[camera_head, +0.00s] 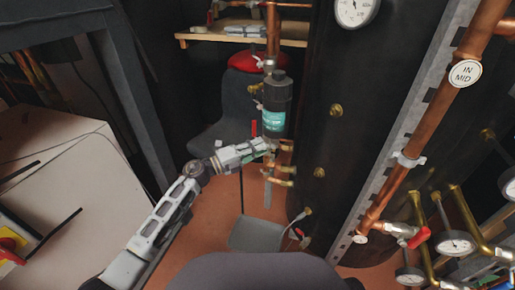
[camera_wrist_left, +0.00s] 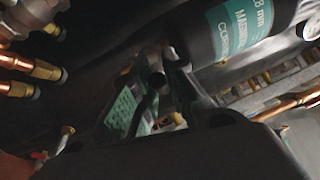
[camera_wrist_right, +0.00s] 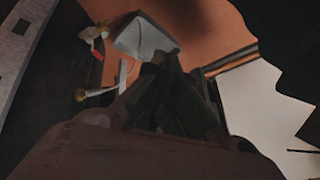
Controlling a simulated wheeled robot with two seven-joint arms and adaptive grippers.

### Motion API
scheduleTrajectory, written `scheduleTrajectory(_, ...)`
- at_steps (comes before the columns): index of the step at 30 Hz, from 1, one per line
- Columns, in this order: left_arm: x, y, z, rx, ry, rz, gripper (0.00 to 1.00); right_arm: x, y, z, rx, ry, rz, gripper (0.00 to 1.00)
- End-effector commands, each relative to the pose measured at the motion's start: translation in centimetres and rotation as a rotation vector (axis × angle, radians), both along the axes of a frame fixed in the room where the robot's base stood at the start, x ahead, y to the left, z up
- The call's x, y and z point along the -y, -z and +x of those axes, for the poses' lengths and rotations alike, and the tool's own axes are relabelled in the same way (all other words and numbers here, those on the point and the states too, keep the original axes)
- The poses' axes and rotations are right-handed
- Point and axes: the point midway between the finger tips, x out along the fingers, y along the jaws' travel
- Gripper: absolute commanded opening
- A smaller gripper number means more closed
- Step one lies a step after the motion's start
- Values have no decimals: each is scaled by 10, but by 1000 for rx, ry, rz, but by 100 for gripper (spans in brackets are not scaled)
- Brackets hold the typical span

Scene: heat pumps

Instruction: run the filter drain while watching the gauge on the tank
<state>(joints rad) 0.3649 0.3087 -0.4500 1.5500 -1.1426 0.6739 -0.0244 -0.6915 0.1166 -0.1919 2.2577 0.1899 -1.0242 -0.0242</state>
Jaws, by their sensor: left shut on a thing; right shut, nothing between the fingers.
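The magnetic filter (camera_head: 276,107) is a dark cylinder with a teal label, upright on the pipe beside the black tank (camera_head: 372,120). It also shows in the left wrist view (camera_wrist_left: 245,28). The white-faced gauge (camera_head: 355,10) on the tank is partly cut off at the top, its reading too small to tell. My left gripper (camera_head: 268,147) is shut on the small dark drain fitting (camera_wrist_left: 157,80) just under the filter; the fingers hide part of it. My right gripper (camera_wrist_right: 172,95) is shut and empty, out of the head view.
A grey container (camera_head: 256,233) stands on the floor below the filter. A white unit (camera_head: 65,190) stands at left. Reddish floor is open between.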

Motion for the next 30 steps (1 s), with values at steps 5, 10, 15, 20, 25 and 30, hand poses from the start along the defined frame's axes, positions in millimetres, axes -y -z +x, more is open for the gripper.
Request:
scheduleTrajectory(5,0,2,0,-4,-1,-12,0,0,1,2,7,1,2,0)
scheduleTrajectory(10,0,5,0,-21,0,-64,0,-3,12,1,21,8,22,0)
scheduleTrajectory(15,1,10,0,-47,0,-137,0,-5,36,-5,28,22,43,0)
scheduleTrajectory(20,2,14,0,-71,0,-209,0,-7,46,-4,49,33,62,0)
scheduleTrajectory(25,2,17,-1,-96,0,-292,0,-9,53,-2,60,31,73,0)
scheduleTrajectory(30,4,21,-1,-123,-1,-368,0,-10,58,-1,68,29,83,0)
